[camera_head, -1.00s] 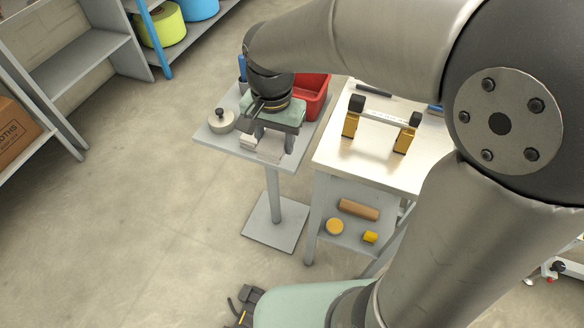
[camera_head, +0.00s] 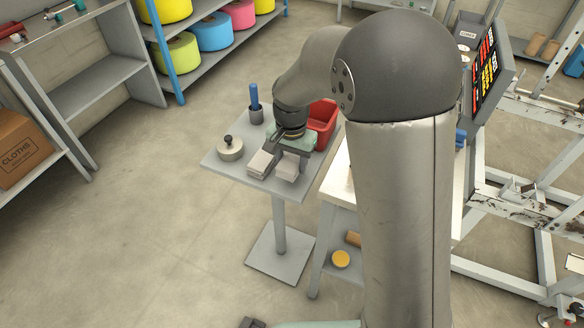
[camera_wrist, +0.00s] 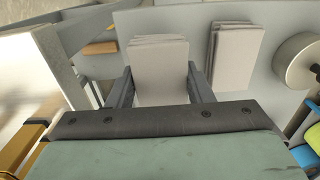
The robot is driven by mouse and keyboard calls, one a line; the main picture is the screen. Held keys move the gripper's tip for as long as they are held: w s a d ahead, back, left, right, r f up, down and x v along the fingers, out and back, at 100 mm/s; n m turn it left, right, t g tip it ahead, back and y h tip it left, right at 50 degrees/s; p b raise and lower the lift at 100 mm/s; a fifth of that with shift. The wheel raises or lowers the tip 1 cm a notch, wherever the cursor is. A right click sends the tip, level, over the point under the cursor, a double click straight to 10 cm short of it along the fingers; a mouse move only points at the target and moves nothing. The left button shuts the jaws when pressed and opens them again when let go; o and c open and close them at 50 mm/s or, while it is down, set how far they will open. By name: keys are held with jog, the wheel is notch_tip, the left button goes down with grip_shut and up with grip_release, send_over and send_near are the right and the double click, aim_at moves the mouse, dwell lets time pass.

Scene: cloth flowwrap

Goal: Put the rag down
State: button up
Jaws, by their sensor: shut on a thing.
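My gripper (camera_head: 288,158) is over the small grey stand table (camera_head: 226,169), pointing down. It is shut on a folded pale grey rag (camera_head: 289,169), which also shows between the two dark fingers in the wrist view (camera_wrist: 158,68). A second folded pale stack (camera_head: 260,163) lies on the table just left of the held rag. In the wrist view this stack (camera_wrist: 234,55) is to the right, apart from the fingers. I cannot tell whether the held rag touches the table top.
A round lidded pot (camera_head: 230,149) stands on the table's left side. A blue-handled tool in a cup (camera_head: 255,106) and a red bin (camera_head: 322,120) are behind. A white-topped bench (camera_head: 338,190) is close on the right, partly hidden by my arm.

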aim_at(292, 170)
jog(key=shift+w+f, duration=0.15)
jog(key=shift+f, duration=0.1)
jog(key=shift+w+d+f, duration=0.1)
jog(key=shift+f, duration=1.5)
jog(key=shift+f, duration=0.15)
jog(key=o, duration=1)
jog(key=shift+o, duration=0.2)
